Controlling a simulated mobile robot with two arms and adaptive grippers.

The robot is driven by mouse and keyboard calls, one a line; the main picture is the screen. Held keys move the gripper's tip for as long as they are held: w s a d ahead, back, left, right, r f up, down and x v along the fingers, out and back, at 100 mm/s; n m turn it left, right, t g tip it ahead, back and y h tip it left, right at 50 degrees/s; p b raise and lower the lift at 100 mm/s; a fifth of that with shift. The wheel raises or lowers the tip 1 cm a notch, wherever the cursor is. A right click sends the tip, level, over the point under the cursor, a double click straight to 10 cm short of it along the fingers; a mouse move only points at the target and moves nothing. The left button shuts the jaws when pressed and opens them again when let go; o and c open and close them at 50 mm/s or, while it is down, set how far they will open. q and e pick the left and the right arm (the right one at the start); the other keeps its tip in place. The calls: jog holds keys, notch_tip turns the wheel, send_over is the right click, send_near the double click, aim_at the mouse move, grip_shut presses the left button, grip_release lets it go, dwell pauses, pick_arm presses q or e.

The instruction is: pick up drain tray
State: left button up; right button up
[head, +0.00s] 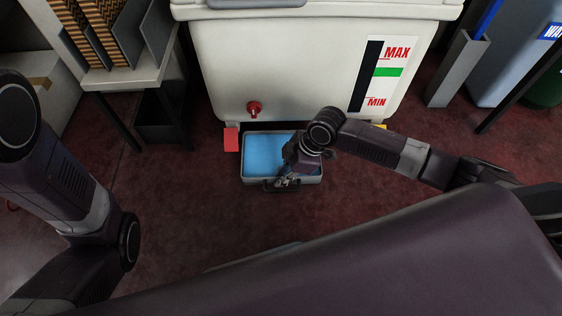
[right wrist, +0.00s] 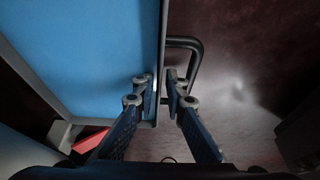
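The drain tray (head: 253,183) is a shallow grey tray with blue liquid in it, on the floor in front of the tank. A dark handle (right wrist: 198,58) stands out from its front wall. My right gripper (head: 281,181) is at this front side, over the handle area. In the right wrist view, my right gripper (right wrist: 162,88) has its fingers apart, one on the blue side and one on the handle side, with the tray's wall between them. The fingers do not look closed on it. My left gripper is out of view; only the left arm shows.
The white tank (head: 300,60) with a red tap (head: 254,108) and MAX/MIN gauge stands behind the tray. A red block (head: 231,139) is at its lower left corner. A shelf stand (head: 130,75) is at left. The red floor in front of the tray is clear.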

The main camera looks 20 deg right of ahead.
jog(key=shift+f+p, duration=0.25)
jog(key=shift+p, duration=0.05)
dwell(0.5)
jog(key=shift+c, duration=0.3)
grip_shut()
jog(key=shift+r, duration=0.1)
